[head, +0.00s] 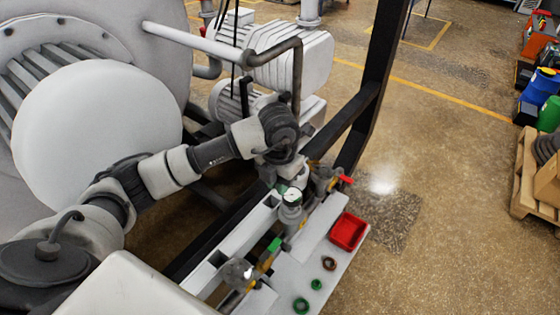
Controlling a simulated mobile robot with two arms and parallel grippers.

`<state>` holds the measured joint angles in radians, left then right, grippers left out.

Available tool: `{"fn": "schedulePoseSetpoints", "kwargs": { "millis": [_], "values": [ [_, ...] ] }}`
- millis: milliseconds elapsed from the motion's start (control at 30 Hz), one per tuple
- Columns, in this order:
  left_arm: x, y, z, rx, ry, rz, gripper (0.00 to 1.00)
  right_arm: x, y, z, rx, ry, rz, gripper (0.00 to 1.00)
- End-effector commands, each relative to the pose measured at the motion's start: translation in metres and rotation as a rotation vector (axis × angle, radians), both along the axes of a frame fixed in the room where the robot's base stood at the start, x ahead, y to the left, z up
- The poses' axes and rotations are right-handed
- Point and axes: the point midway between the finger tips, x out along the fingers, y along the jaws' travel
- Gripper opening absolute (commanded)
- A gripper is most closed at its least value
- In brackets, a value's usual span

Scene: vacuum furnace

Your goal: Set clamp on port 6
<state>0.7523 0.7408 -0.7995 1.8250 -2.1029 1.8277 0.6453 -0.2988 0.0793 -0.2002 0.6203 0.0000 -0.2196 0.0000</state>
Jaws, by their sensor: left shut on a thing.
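My left gripper (285,158) points down over the pipe fittings beside the furnace, below my dark wrist. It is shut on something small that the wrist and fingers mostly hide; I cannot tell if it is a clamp. Just below and in front of it stands an upright metal fitting (291,200) with a pale top and a green mark. A second metal fitting (237,272) stands nearer, beside yellow and green parts. No port number is readable, so I cannot tell which is port 6. My right gripper is not in view.
A red tray (347,231) lies on the white shelf (292,272), with green rings (301,305) and a brown ring (329,263) near it. A red valve handle (345,179) sticks out right of the fittings. A black frame post (380,60) rises behind.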

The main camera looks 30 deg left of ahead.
Motion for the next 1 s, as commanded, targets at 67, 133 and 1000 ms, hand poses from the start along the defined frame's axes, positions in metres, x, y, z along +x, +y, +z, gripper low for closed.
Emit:
{"fn": "schedulePoseSetpoints", "kwargs": {
  "millis": [67,133,1000],
  "values": [
    [0.0,0.0,-0.002,-0.001,0.0,-0.002,0.0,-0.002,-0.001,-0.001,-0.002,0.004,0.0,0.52],
    [0.0,-0.001,-0.004,-0.001,0.0,-0.002,0.0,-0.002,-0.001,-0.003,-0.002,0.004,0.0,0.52],
    [-0.001,-0.001,-0.047,-0.001,0.0,-0.002,0.0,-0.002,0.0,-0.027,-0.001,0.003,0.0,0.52]
  ]
}}
